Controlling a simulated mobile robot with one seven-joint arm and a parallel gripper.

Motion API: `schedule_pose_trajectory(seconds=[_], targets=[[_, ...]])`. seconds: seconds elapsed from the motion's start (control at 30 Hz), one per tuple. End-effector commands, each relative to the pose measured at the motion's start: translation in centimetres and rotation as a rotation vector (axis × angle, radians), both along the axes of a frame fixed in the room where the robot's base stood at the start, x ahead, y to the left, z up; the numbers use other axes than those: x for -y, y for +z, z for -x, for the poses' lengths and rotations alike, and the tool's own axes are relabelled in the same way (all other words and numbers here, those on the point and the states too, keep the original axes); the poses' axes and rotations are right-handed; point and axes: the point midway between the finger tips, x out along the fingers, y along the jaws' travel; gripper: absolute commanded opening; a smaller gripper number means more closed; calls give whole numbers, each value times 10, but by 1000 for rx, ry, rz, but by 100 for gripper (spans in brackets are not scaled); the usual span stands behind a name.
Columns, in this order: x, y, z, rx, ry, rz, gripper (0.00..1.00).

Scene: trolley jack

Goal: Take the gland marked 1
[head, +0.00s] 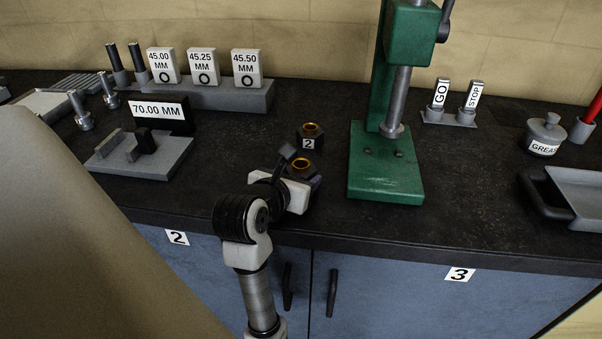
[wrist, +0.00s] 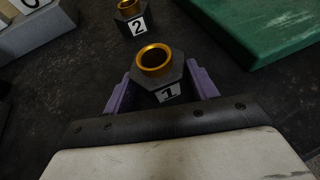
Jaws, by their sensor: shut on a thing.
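The gland marked 1 (wrist: 162,75) is a dark hexagonal piece with a gold ring on top and a white label. It stands upright between the purple fingers of my gripper (wrist: 161,90), which is shut on it. In the head view its gold ring (head: 303,165) shows just beyond my gripper (head: 306,182), and its lower part is mostly hidden by my wrist. The gland marked 2 (head: 311,135) stands behind it on the bench, apart from it; it also shows at the top of the wrist view (wrist: 131,18).
A green press (head: 385,178) stands close on the right. A grey plate with blocks (head: 145,165) and a "70.00 MM" sign (head: 158,112) lie to the left. Labelled size blocks (head: 202,67) stand at the back. Right of the press are GO and STOP pieces (head: 453,112), a grease pot (head: 545,135) and a tray (head: 575,200).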

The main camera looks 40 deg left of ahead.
Motion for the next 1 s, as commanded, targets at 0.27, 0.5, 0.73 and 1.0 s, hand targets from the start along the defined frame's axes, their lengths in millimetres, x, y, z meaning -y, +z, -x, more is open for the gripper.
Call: schedule_pose_trajectory(seconds=[0.27, 0.5, 0.73, 1.0], targets=[[0, 3, 0, 2, 0, -3, 17], [0, 17, 0, 4, -1, -7, 17], [0, 59, 0, 6, -1, -9, 17], [0, 121, 0, 4, 0, -8, 17]])
